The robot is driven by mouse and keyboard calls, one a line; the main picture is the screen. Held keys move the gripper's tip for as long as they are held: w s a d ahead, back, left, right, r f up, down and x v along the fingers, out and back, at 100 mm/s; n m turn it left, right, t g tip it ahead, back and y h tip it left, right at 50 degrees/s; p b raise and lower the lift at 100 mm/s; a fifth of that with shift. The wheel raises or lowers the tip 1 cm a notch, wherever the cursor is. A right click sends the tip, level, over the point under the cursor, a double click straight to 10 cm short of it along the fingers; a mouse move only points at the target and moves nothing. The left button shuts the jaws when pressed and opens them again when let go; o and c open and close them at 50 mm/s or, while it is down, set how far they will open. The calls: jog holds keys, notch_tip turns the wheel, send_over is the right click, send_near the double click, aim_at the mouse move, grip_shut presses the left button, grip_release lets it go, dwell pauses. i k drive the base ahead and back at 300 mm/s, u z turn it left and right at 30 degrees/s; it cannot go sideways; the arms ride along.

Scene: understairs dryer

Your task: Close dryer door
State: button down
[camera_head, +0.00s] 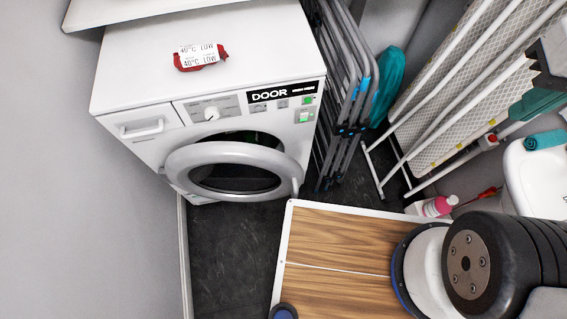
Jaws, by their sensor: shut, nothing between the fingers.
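The white front-loading dryer (210,95) stands against the wall at the upper left, with a black "DOOR" label on its front panel. Its round door (183,163) has a thick grey ring and stands open, swung out from the front. Part of the dark drum opening (250,137) shows behind the ring's upper edge. A small latch or handle piece sits at the ring's right side. My gripper is not visible, and nothing is seen touching the door. Black and white round parts of my own arm show at the lower right.
A red-and-white labelled packet (200,57) lies on the dryer top. Folded grey racks (345,100) stand close on the dryer's right. An ironing board (450,100) leans farther right. A pink bottle (437,206) lies near it. Dark floor (232,250) before the dryer is clear.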

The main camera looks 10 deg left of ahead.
aim_at(233, 171)
jog(key=k, duration=1.1)
jog(key=u, duration=0.7)
jog(key=i, duration=0.5)
